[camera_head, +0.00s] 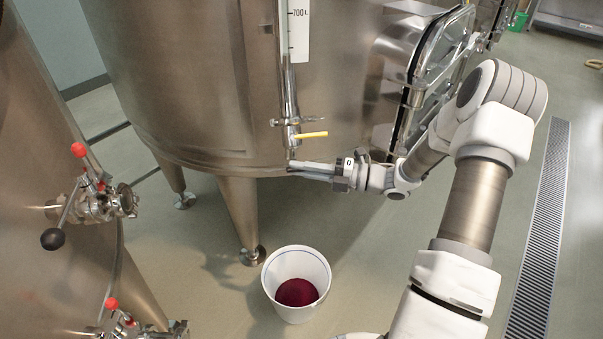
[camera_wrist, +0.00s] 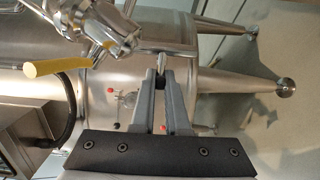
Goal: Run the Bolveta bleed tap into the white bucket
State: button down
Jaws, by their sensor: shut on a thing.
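A tap (camera_head: 291,135) with a yellow handle (camera_head: 311,134) sits at the foot of the level gauge on the middle steel vat (camera_head: 180,70). In the wrist view, the yellow handle (camera_wrist: 57,66) is at upper left. My gripper (camera_head: 293,166) is just below this tap, its fingers level. In the wrist view, my gripper (camera_wrist: 161,80) is shut on a small metal lever (camera_wrist: 161,62). The white bucket (camera_head: 312,265) stands upright on the floor below, with dark red liquid (camera_head: 297,292) inside. I see no stream falling. No Bolveta name is readable.
Another vat (camera_head: 50,200) with red-knobbed valves (camera_head: 79,150) stands close at left. A vat leg (camera_head: 241,215) is left of the bucket. A square hatch (camera_head: 435,70) is on the middle vat. A floor drain grate (camera_head: 540,240) runs along the right; floor around the bucket is clear.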

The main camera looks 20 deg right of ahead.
jog(key=shift+a, duration=0.1)
dwell(0.4)
jog(key=c, duration=0.9)
grip_release()
jog(key=p+v, duration=0.1)
jog(key=v, duration=1.6)
jog(key=shift+d+f, duration=0.1)
jog(key=shift+d, duration=0.15)
